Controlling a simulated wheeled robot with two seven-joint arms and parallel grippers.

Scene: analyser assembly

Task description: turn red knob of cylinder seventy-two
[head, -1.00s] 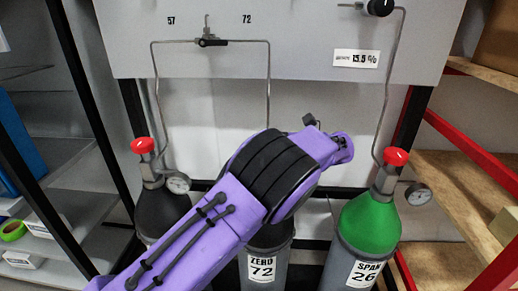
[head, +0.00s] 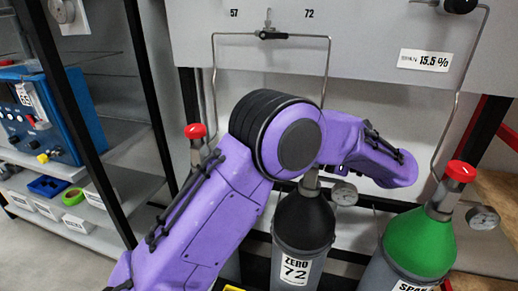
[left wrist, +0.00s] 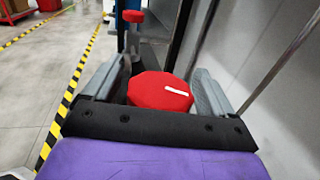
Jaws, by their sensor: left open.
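Cylinder seventy-two (head: 302,225) is a grey bottle with a dark shoulder and a "ZERO 72" label, standing between two other cylinders. Its neck and gauge (head: 344,193) show just under my purple left arm, which hides its knob in the head view. In the left wrist view a red knob (left wrist: 160,94) with a white mark sits between the two grey fingers of my left gripper (left wrist: 155,84). The fingers are open, one on each side of the knob; I cannot tell if they touch it. My right gripper is in neither view.
A green-shouldered cylinder (head: 418,243) with a red knob (head: 460,171) stands at the right. Another red knob (head: 195,131) shows at the left, behind my arm. Thin pipes run up to a grey panel (head: 355,35). Shelves (head: 110,150) with a blue device (head: 45,115) stand left.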

